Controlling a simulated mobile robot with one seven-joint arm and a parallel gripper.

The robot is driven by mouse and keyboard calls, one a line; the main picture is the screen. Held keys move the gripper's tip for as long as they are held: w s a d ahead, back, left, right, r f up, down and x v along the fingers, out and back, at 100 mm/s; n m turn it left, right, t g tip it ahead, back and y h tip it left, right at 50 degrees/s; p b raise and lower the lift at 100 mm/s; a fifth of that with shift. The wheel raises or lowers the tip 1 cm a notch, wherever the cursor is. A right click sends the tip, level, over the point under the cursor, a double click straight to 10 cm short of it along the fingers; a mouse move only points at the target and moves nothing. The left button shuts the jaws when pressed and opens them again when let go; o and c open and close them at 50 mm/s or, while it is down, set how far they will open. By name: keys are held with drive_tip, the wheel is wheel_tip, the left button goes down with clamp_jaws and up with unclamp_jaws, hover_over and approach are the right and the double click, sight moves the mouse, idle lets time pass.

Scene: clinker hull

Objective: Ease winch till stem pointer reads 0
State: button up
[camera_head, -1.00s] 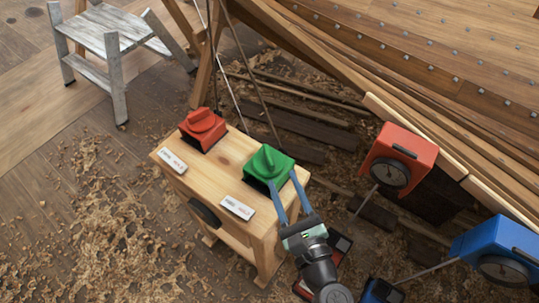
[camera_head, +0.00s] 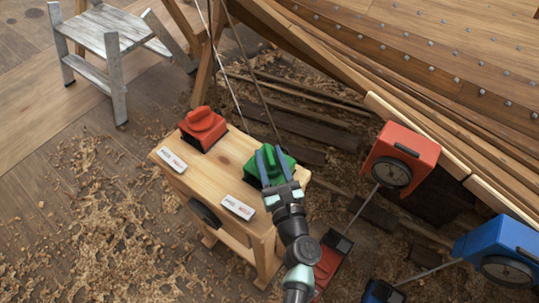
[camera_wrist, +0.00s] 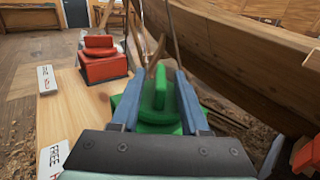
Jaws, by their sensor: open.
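A green control (camera_head: 290,164) with an upright ridged handle sits at the right end of a wooden bench. My gripper (camera_head: 269,153) is open over it. In the wrist view, the blue fingers of my gripper (camera_wrist: 158,76) stand on either side of the green handle (camera_wrist: 159,92); contact cannot be told. A red control (camera_head: 203,128) of like shape sits at the bench's left end and also shows in the wrist view (camera_wrist: 100,62). A red box with a round dial (camera_head: 391,173) and a blue box with a dial (camera_head: 505,271) stand at right. Their readings are too small to tell.
The wooden bench (camera_head: 224,168) carries two white labels (camera_head: 238,207) and a dark round part on its front. A grey step stool (camera_head: 102,42) stands back left. The planked hull (camera_head: 460,85) fills the upper right. Shavings cover the floor.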

drive_tip(key=shift+w+a, duration=0.1)
drive_tip(key=shift+w, duration=0.2)
clamp_jaws()
drive_tip(key=shift+y, duration=0.3)
